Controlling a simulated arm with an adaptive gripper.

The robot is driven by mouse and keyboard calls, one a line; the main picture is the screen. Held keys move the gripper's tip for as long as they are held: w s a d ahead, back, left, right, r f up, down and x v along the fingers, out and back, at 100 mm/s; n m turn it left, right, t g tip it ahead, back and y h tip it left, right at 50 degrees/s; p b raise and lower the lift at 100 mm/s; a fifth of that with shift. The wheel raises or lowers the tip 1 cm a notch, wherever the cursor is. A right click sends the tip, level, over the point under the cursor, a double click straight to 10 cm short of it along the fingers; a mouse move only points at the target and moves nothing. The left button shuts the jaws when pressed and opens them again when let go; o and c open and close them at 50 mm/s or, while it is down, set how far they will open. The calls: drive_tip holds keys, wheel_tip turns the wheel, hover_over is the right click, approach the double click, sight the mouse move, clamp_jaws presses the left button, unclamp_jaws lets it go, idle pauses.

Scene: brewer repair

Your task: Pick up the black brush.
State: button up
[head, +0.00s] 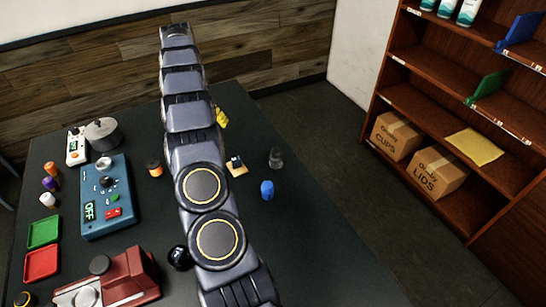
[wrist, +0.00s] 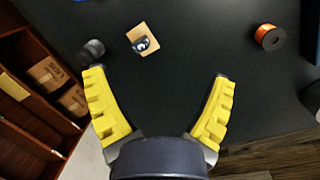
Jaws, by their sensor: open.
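A small dark grey-black upright piece (head: 276,158), which looks like the black brush, stands on the right part of the dark table in the head view. In the wrist view the same dark piece (wrist: 93,48) lies just beyond the tip of the left yellow finger, apart from it. My gripper (wrist: 160,74) is open, with nothing between its yellow fingers. In the head view one yellow finger of my gripper (head: 221,118) shows past the arm, farther back and left of the dark piece; the rest is hidden.
A wooden square with a dark-and-white part (head: 236,166) and a blue cylinder (head: 267,190) are near the dark piece. An orange spool (head: 155,168) and a blue device (head: 107,200) are left of my arm. The table's right edge is clear. Shelves (head: 440,100) stand beyond.

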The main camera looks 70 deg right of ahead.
drive_tip(key=s+d+f+m, duration=0.3)
drive_tip(key=s+d+f, duration=0.3)
drive_tip(key=d, duration=0.1)
drive_tip(key=m, duration=0.2)
hover_over(275, 158)
drive_tip(key=w+d, duration=0.2)
drive_tip(key=w, duration=0.1)
wheel_tip(275, 158, down, 4)
drive_tip(key=f, duration=0.1)
drive_tip(key=shift+g, duration=0.3)
drive_tip(key=shift+s+x, duration=0.2)
drive_tip(key=shift+x, duration=1)
drive_tip(key=shift+s+x, duration=0.2)
drive_tip(key=shift+x, duration=1.05)
drive_tip(key=shift+s+x, duration=0.2)
drive_tip(key=shift+x, duration=1)
drive_tip(key=shift+r, duration=0.1)
drive_tip(key=c, duration=1.3)
